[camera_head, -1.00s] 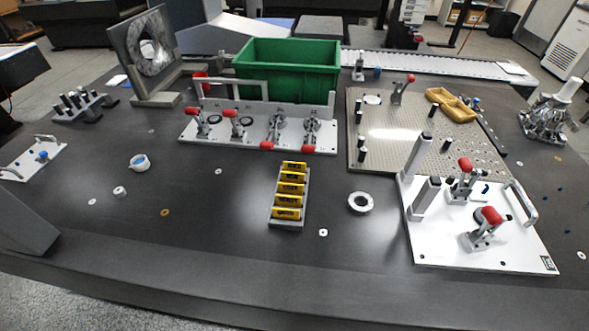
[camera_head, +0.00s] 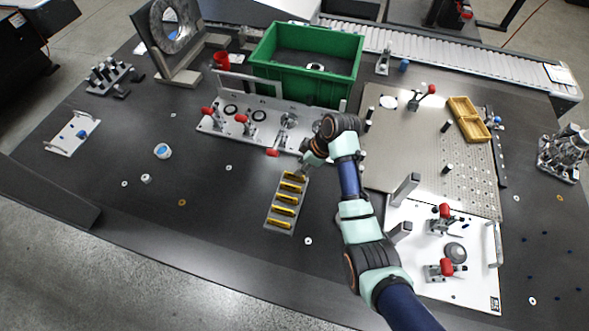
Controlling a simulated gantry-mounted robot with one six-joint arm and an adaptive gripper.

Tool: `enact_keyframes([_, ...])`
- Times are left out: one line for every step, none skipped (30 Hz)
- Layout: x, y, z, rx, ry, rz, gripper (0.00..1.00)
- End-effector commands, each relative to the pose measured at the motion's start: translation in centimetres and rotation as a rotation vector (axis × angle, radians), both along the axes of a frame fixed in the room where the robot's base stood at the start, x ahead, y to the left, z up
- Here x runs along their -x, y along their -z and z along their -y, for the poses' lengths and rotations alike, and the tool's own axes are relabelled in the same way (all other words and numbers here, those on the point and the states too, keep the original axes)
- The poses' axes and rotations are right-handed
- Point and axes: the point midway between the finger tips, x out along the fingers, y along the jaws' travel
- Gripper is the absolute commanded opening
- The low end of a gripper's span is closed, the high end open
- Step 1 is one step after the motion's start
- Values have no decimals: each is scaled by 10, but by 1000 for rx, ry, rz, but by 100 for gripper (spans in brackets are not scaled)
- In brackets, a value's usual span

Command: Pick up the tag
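Several yellow tags stand in a row in a narrow grey rack (camera_head: 273,231) on the dark table. The nearest tag (camera_head: 279,222) and the middle tag (camera_head: 287,198) are in plain view. The farthest tag (camera_head: 293,176) is close to my gripper (camera_head: 304,171), which is at the far end of the rack. My arm reaches in from the lower right. The fingers are small and partly hidden by my wrist, so I cannot tell whether they are open or touch that tag.
A white fixture plate (camera_head: 208,125) with red-handled clamps lies just behind the rack. Behind it is a green bin (camera_head: 344,85). A perforated plate (camera_head: 400,160) and a white clamp plate (camera_head: 470,290) are at the right. The table left of the rack is mostly clear.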

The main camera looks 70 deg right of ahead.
Motion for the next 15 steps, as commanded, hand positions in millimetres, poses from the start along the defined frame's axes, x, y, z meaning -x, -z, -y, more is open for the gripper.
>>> enact_keyframes([-2, 10, -1, -2, -1, -2, 34])
enact_keyframes([-4, 14, -1, -2, -1, -2, 34])
enact_keyframes([-6, 19, -1, -1, 0, -1, 34])
enact_keyframes([-7, 21, -1, 0, 0, -1, 34])
enact_keyframes([-7, 21, -2, 0, 1, -1, 34])
enact_keyframes([-8, 21, -1, 1, 1, -1, 34])
enact_keyframes([-8, 21, -2, 1, 1, -1, 34])
enact_keyframes([-8, 23, -2, 1, 1, -1, 34])
enact_keyframes([-9, 27, -3, 0, 1, -2, 34])
enact_keyframes([-10, 30, -3, 0, 1, -2, 34])
enact_keyframes([-11, 35, -4, 0, 1, -2, 34])
enact_keyframes([-13, 43, -5, 0, 1, -2, 34])
enact_keyframes([-14, 48, -7, -1, 1, -2, 34])
enact_keyframes([-16, 54, -8, -1, 1, -2, 34])
enact_keyframes([-19, 61, -8, 0, 1, -2, 34])
